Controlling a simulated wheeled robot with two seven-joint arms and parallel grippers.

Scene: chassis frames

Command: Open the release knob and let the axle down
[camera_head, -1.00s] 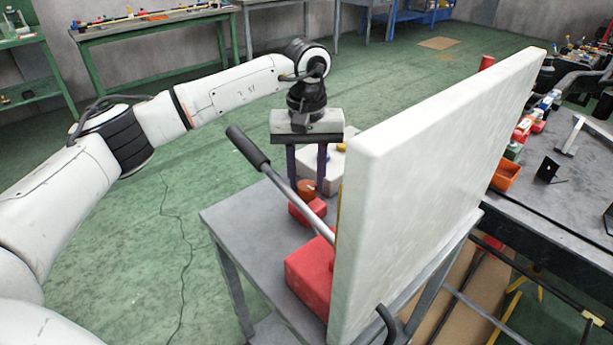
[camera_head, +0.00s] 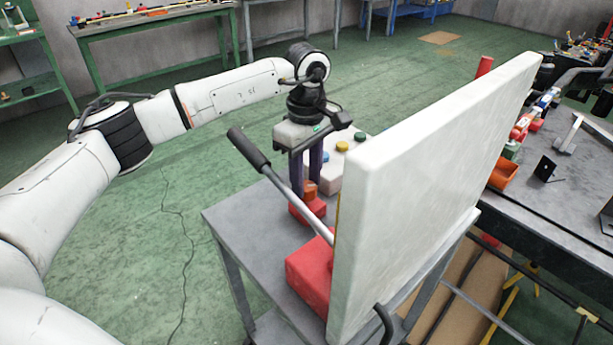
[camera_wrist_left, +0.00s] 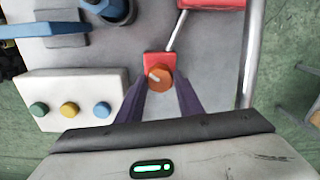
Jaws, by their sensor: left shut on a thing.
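The orange release knob (camera_head: 310,188) sits on a small red block (camera_head: 313,207) on the grey table. It also shows in the left wrist view (camera_wrist_left: 160,77), with a pale mark on its top. My left gripper (camera_head: 306,192) points down at the knob, with a dark purple finger on each side of it, shut on it. A lever with a black grip (camera_head: 248,149) leans up from a larger red block (camera_head: 309,272). I cannot make out the axle for certain; the big white panel hides much behind it. My right gripper is not in view.
A tall white panel (camera_head: 430,190) stands close to the right of the gripper. A white box with green, yellow and blue buttons (camera_wrist_left: 72,95) is beside the knob. The grey table (camera_head: 240,225) is bare at its left front. A dark bench with parts stands at right.

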